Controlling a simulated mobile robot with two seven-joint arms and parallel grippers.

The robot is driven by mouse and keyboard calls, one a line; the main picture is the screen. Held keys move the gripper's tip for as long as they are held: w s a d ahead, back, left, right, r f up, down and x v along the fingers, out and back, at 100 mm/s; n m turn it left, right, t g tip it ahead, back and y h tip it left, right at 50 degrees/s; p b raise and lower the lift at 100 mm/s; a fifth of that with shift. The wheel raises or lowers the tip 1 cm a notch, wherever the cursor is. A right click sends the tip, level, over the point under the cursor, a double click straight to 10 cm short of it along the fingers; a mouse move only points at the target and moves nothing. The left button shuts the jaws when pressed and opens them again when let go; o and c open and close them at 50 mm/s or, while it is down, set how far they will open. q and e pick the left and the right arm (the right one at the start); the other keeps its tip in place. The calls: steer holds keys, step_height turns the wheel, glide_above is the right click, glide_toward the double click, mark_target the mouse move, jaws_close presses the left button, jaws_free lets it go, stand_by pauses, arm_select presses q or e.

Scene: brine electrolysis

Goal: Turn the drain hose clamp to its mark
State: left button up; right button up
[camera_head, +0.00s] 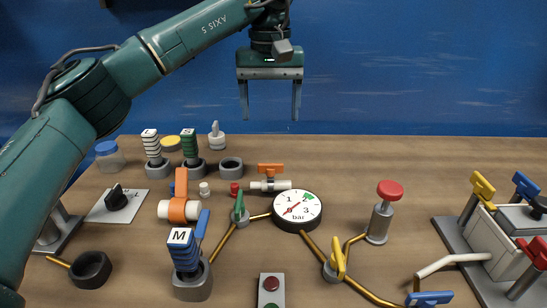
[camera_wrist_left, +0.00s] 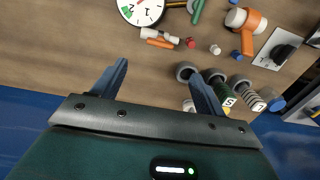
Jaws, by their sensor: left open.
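No label picks out the drain hose clamp. One candidate is an orange clamp-like piece with an upright lever (camera_head: 178,208) around a short white tube, left of centre on the table; it also shows in the wrist view (camera_wrist_left: 248,38). Another is a small white valve with an orange handle (camera_head: 270,171), behind the gauge, also in the wrist view (camera_wrist_left: 160,42). I cannot make out a mark on either. My left gripper (camera_head: 270,115) is open and empty, fingers down, high above the table's back part; its fingers also show in the wrist view (camera_wrist_left: 157,72). My right gripper is not visible.
A round bar gauge (camera_head: 297,210) with brass pipes stands mid-table. A red-topped plunger (camera_head: 388,193) is to its right. Blue M-marked stack (camera_head: 185,250), switch box (camera_head: 271,290), knob plate (camera_head: 117,203) and a levered box (camera_head: 490,240) surround it. Table is clear at back right.

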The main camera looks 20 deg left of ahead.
mark_target(270, 163)
arm_select(q)
step_height(270, 163, down, 10)
steer(key=shift+f+b, duration=0.1)
steer(key=shift+b, duration=0.4)
steer(key=shift+f, duration=0.7)
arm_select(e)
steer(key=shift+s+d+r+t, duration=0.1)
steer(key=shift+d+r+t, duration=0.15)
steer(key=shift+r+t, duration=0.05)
arm_select(q)
steer(key=c, duration=1)
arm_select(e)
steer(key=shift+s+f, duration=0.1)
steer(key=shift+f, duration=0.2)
